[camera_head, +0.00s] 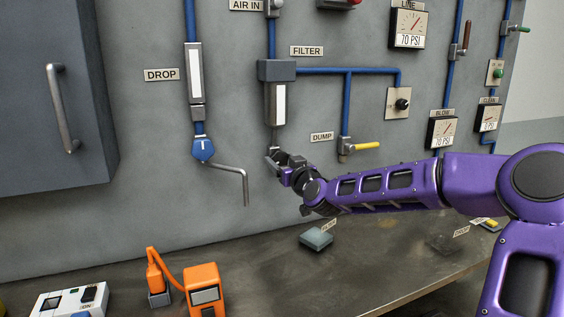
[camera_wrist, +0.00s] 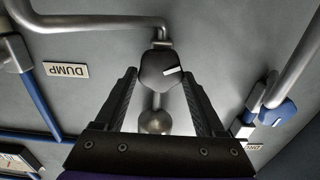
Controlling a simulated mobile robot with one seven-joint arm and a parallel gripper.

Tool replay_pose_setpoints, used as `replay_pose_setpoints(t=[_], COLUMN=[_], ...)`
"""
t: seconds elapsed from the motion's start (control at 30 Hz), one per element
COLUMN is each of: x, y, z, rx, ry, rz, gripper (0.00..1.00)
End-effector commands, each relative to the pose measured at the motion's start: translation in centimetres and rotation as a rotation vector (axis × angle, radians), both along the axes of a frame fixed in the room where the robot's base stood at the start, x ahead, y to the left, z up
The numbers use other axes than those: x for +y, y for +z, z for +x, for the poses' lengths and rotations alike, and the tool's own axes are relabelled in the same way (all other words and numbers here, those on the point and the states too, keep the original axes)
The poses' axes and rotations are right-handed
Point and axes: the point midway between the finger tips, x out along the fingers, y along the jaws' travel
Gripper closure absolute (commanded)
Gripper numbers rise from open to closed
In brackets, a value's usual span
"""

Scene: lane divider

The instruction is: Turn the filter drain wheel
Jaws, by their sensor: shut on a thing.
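The filter (camera_head: 277,105) hangs on the wall under the FILTER label, a grey head with a pale sight strip and a thin stem below. The drain wheel (camera_wrist: 162,70) is a dark, faceted knob with a white mark in the wrist view. In the head view my gripper (camera_head: 276,157) is at the foot of the filter and largely hides the wheel. In the wrist view my gripper (camera_wrist: 159,74) has one finger on each side of the wheel and is shut on it. A rounded metal piece (camera_wrist: 155,122) shows between the fingers.
The bent grey drop pipe (camera_head: 235,170) hangs left of my gripper. The dump valve's yellow handle (camera_head: 367,145) is to the right, above my arm. Below, the bench (camera_head: 380,260) holds a grey block (camera_head: 316,238) and an orange device (camera_head: 204,290).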

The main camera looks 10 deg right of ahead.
Motion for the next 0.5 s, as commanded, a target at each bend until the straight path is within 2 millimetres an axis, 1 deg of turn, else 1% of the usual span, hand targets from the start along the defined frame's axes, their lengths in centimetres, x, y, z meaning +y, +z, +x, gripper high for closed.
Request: replay_pose_setpoints(t=[0.27, 0.5], x=[-0.09, -0.18], y=[-0.09, -0.16], z=[0.02, 0.03], rx=[0.018, 0.054], ry=[-0.001, -0.001], rz=[0.091, 0.277], gripper=[0.84, 0.84])
